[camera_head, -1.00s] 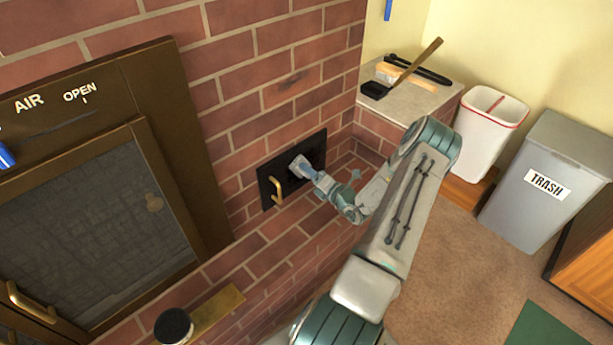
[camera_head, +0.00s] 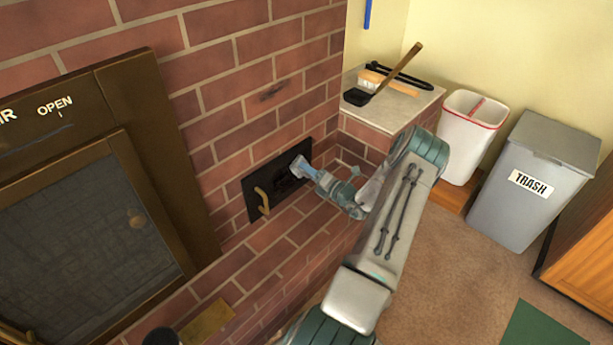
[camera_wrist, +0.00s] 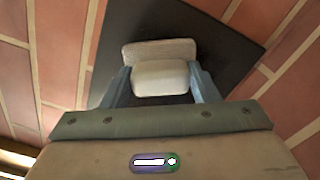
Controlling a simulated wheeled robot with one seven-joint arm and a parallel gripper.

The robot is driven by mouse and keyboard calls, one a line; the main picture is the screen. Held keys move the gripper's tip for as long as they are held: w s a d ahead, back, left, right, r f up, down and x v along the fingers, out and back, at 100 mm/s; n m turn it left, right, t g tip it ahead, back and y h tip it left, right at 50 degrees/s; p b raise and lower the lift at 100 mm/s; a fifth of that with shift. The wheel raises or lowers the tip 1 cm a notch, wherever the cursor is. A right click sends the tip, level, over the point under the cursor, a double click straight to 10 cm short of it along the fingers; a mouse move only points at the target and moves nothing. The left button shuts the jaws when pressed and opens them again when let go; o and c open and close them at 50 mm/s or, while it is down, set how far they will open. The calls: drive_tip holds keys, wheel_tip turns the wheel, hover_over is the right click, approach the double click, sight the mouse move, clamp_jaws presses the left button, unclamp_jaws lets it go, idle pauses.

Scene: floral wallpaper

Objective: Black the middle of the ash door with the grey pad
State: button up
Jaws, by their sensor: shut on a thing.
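The ash door (camera_head: 262,180) is a small black plate with a brass handle (camera_head: 262,201), set in the brick wall left of my arm. My gripper (camera_head: 299,169) is at the door's middle-right part. In the wrist view my gripper (camera_wrist: 160,88) is shut on a pale grey pad (camera_wrist: 160,76), with a blue-grey finger on each side. The pad lies against or very close to the dark door (camera_wrist: 228,50); contact cannot be told for sure. My gripper and the pad hide part of the door's middle.
A large brown stove door with dark glass (camera_head: 85,245) is at left. A counter (camera_head: 408,105) holds a black shovel (camera_head: 385,75) and a brush. A white bin (camera_head: 470,140) and a grey trash bin (camera_head: 535,175) stand right.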

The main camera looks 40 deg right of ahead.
drive_tip(key=shift+w+d+b, duration=0.2)
drive_tip(key=shift+d+b, duration=0.15)
drive_tip(key=shift+d, duration=0.6)
drive_tip(key=shift+w+d+b, duration=0.15)
drive_tip(key=shift+d+b, duration=0.15)
drive_tip(key=shift+d, duration=0.65)
drive_tip(key=shift+s+d+p, duration=0.2)
drive_tip(key=shift+s+p, duration=0.25)
drive_tip(key=shift+s, duration=1.05)
drive_tip(key=shift+s+d+p, duration=0.2)
drive_tip(key=shift+s+p, duration=0.25)
drive_tip(key=shift+s, duration=1)
drive_tip(key=shift+s+d+p, duration=0.2)
drive_tip(key=shift+s+p, duration=0.15)
drive_tip(key=shift+s, duration=1.15)
